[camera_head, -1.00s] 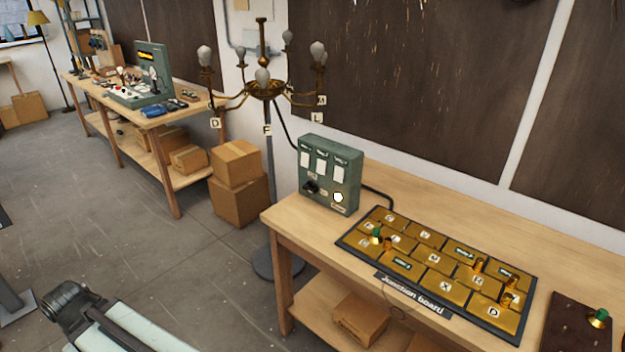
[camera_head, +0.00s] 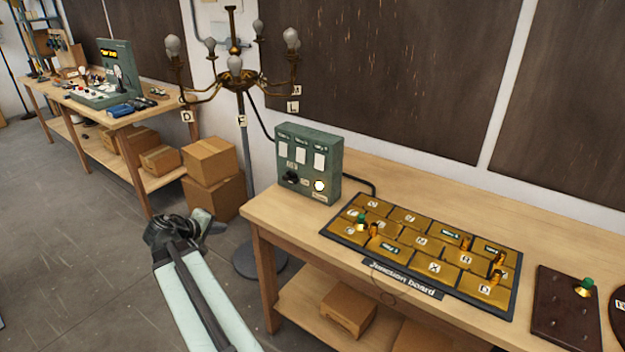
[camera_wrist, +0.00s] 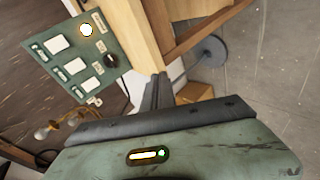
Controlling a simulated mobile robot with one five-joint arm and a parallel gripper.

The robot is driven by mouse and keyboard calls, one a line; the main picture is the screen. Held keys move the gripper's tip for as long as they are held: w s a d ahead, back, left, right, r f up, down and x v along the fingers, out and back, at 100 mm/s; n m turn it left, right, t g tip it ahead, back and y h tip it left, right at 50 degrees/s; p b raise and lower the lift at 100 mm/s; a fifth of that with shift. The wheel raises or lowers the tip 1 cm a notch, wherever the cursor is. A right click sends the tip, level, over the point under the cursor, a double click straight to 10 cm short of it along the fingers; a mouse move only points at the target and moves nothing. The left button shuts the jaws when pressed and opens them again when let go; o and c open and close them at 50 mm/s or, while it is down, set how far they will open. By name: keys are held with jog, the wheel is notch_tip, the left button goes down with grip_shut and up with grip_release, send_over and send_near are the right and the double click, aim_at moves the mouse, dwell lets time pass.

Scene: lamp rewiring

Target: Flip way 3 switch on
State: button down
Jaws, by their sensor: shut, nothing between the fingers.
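A green switch box (camera_head: 308,165) stands upright at the left end of the near bench. Its face has three white rocker switches in a row, and the rightmost (camera_head: 320,160) seems to be way 3, though the small labels are hard to read. Below are a black knob (camera_head: 291,178) and a glowing white round button (camera_head: 319,185). The box also shows rotated at upper left in the wrist view (camera_wrist: 98,48). My gripper (camera_head: 207,222) is shut and empty, in front and left of the bench, apart from the box. Its shut fingers (camera_wrist: 156,90) show in the wrist view. Switch positions cannot be told.
A junction board (camera_head: 345,232) with gold tiles lies right of the box. A brass chandelier (camera_head: 235,75) with bulbs stands behind the bench's left end. Cardboard boxes (camera_head: 213,190) are stacked on the floor beyond my gripper. The bench's front-left edge lies between gripper and box.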

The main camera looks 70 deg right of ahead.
aim_at(319, 168)
jog(key=s+d+r+g+h+b, duration=0.1)
jog(key=s+d+r, duration=0.3)
jog(key=s+d, duration=0.4)
jog(key=s+d+r+g+h+b, duration=0.1)
jog(key=s+d+r+h, duration=0.3)
jog(key=s+d, duration=0.4)
jog(key=shift+d+r+n+g, duration=0.25)
jog(key=shift+d+g, duration=0.45)
jog(key=shift+d, duration=0.5)
jog(key=shift+f, duration=0.1)
jog(key=b+x, duration=0.1)
jog(key=x, duration=1.3)
jog(key=shift+w+b, duration=0.1)
jog(key=shift+b, duration=0.25)
